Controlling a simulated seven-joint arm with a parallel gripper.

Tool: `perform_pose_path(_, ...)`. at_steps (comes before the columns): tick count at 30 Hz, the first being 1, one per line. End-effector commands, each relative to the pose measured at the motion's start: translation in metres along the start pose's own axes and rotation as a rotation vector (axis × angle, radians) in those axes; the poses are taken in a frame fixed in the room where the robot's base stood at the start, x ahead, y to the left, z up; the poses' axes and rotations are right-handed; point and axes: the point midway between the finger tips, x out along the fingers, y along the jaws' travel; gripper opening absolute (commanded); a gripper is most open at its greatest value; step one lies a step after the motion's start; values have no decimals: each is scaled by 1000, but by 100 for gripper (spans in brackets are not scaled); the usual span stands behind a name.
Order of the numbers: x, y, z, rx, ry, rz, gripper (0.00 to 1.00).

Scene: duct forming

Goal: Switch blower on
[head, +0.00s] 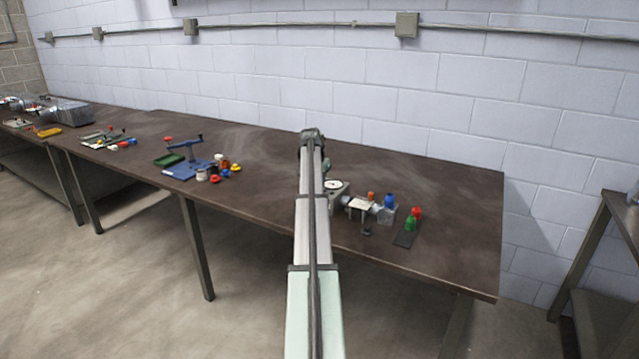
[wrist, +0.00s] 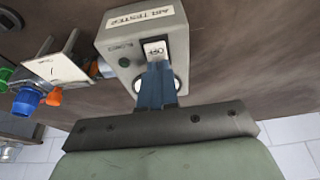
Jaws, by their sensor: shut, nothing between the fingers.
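In the wrist view, a grey box (wrist: 120,48) carries a label that reads "AIR TESTER". On its face is a white rocker switch (wrist: 155,48) marked OFF, with a dark green round spot to its left. My gripper (wrist: 157,66) has its blue fingers shut together and empty, with the tips at the lower edge of the switch. I cannot tell whether they touch it. The fingers partly cover a round white feature on the box. In the head view, the box (head: 337,187) shows partly behind my arm, and the fingertips are hidden.
A small plate marked 1 (wrist: 57,68) stands beside the box, near blue (wrist: 27,101), orange and green pieces. In the head view, a dark strip (head: 406,236) with red and green pieces lies to the right. The brown tabletop (head: 455,200) is bare at the far right.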

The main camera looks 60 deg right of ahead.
Motion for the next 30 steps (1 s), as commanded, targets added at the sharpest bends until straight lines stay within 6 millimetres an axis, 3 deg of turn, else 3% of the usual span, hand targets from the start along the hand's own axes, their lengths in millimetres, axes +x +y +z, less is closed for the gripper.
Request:
perform_pose_path(8,-12,0,-2,0,2,-1,0)
perform_pose_path(14,-44,0,-8,0,2,-2,0)
perform_pose_path(24,-108,0,3,0,1,-1,0)
perform_pose_path(30,-130,0,6,0,1,0,0)
